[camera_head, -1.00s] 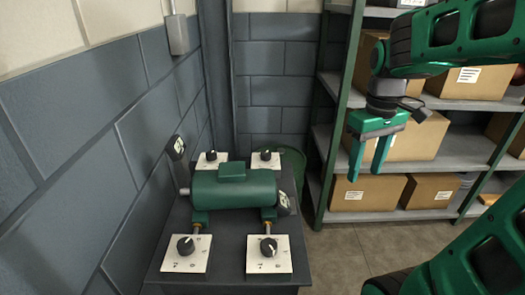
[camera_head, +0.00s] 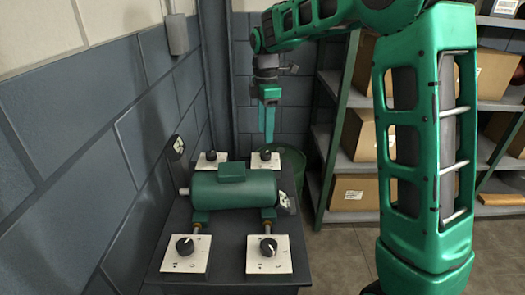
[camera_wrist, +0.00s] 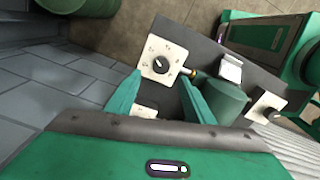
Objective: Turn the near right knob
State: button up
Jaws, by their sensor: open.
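The near right knob (camera_head: 268,246) is a black round knob with a white pointer on a white marked plate, at the table's front right in the head view. I take it for the knob at the right of the wrist view (camera_wrist: 267,112). My gripper (camera_head: 268,138) hangs fingers down near the far right knob (camera_head: 265,155), well behind and above the near right knob. It looks edge-on in the head view. In the wrist view my gripper (camera_wrist: 160,80) has its two fingers apart, with nothing held. The far right knob's plate shows just beyond the fingertips.
A green cylindrical casing (camera_head: 233,190) lies between the knobs on a dark table (camera_head: 225,250). The near left knob (camera_head: 185,247) and far left knob (camera_head: 211,156) have similar plates. A brick wall (camera_head: 75,160) borders the left. Shelves with boxes (camera_head: 353,190) stand right; a green bin (camera_head: 291,165) stands behind.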

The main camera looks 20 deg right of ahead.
aim_at(265, 153)
notch_tip(265, 153, down, 8)
jog(key=shift+f, duration=0.15)
jog(key=shift+c, duration=0.6)
